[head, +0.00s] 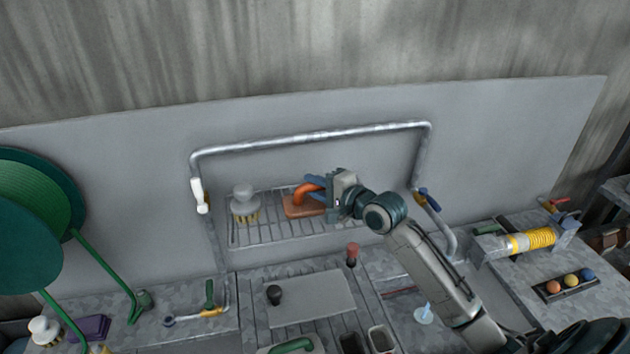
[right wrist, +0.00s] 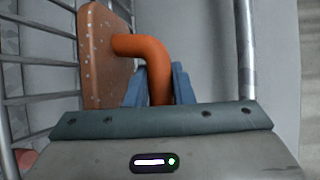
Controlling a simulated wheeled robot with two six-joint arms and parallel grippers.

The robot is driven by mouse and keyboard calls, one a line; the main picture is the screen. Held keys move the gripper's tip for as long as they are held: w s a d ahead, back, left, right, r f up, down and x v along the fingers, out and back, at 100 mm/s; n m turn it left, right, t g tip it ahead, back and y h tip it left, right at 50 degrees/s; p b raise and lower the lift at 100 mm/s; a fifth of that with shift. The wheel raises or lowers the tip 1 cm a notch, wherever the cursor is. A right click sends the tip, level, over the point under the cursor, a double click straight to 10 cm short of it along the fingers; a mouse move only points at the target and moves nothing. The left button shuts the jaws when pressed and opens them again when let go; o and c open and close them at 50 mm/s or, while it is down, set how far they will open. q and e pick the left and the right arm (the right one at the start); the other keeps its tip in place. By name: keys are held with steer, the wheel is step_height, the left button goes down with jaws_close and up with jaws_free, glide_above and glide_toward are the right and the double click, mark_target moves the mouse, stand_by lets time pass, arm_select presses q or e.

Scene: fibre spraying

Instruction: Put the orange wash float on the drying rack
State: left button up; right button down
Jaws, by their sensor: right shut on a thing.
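The orange wash float (head: 297,206) has an orange curved handle and a flat orange-brown plate. My right gripper (head: 318,190) is shut on its handle. In the right wrist view the blue fingers of my right gripper (right wrist: 160,88) close around the handle of the float (right wrist: 142,47), and the speckled plate stands beside the rack bars. The drying rack (head: 270,231) is a wire shelf against the grey panel. In the head view the float is over or on the rack's middle; I cannot tell whether it touches the wires. My left gripper is not in view.
A white-knobbed brush (head: 243,202) stands on the rack left of the float. A metal pipe frame (head: 310,136) arches over the rack. A red-topped tool (head: 352,254) stands below on the bench. A green hose reel (head: 35,215) is at far left.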

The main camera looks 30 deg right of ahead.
steer(key=shift+f, duration=0.2)
steer(key=c, duration=1.3)
jaws_free()
steer(key=shift+o, duration=0.2)
steer(key=shift+s+r, duration=0.1)
steer(key=shift+r, duration=0.05)
